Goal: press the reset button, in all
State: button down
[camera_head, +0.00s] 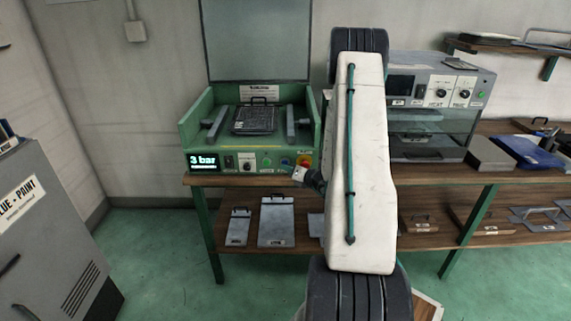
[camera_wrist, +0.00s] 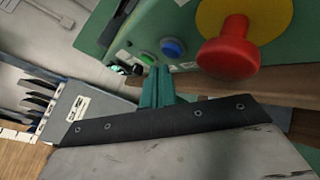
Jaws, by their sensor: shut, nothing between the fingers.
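The green press station (camera_head: 190,130) stands on the bench in the head view. Its front panel carries a lit "3 bar" display (camera_head: 203,161), a green button (camera_head: 267,161), a blue button (camera_head: 285,162) and a red mushroom knob on a yellow plate (camera_head: 304,160). The wrist view shows the green button (camera_wrist: 147,58), the blue button (camera_wrist: 173,47) and the red knob (camera_wrist: 228,52) close up. I cannot read which one is marked reset. My gripper (camera_wrist: 157,72) is shut and empty, its tips just below the green and blue buttons; contact cannot be told.
My arm covers the bench right of the station. A grey machine (camera_head: 432,105) with dials stands behind it. Flat plates (camera_head: 276,221) lie on the lower shelf. A grey cabinet (camera_head: 50,230) is at the left, with open green floor between.

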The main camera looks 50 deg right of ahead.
jog(key=shift+w+d, duration=0.25)
jog(key=shift+d, duration=0.05)
jog(key=shift+w+d, duration=0.35)
jog(key=shift+d, duration=0.05)
dwell(0.9)
jog(key=shift+s+a, duration=0.65)
jog(key=shift+a, duration=0.05)
jog(key=shift+s+a, duration=0.8)
jog(key=shift+a, duration=0.2)
jog(key=shift+s+a, duration=0.8)
jog(key=shift+a, duration=0.15)
